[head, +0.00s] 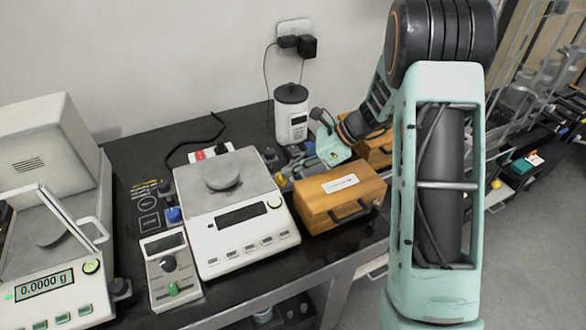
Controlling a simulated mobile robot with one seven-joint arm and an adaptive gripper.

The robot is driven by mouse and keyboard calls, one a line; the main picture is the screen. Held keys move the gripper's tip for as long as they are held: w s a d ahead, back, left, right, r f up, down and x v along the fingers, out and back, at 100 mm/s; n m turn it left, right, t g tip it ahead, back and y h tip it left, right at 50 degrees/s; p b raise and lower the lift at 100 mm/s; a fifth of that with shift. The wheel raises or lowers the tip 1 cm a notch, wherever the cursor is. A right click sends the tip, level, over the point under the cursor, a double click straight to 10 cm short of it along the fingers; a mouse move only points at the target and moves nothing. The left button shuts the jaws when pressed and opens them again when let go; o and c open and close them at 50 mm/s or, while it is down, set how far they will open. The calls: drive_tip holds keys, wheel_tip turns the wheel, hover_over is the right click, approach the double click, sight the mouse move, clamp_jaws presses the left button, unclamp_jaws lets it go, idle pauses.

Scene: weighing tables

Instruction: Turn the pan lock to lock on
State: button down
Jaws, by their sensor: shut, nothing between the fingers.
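I cannot tell which control is the pan lock, as no label is readable. A small grey control box (171,272) stands at the front of the dark table, with a dark display, a black knob (168,264) and a green switch (174,289). To its right is a white balance (238,228) with a round grey pan (223,177) and a dark display.
A wooden box (340,200) stands right of the balance. A second balance (50,275) at left reads 0.0000 g. A panel (148,203) carries knobs, one blue (174,214). A white canister (291,115) stands at the back. Grey floor (530,260) is clear at right.

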drive_tip(key=n+g, duration=0.1)
drive_tip(key=n+g+p, duration=0.1)
drive_tip(key=n, duration=0.1)
drive_tip(key=a+n+g+p, duration=0.1)
drive_tip(key=shift+w+f+n+g, duration=0.1)
drive_tip(key=shift+w+n+g, duration=0.2)
drive_tip(key=shift+n+g, duration=0.1)
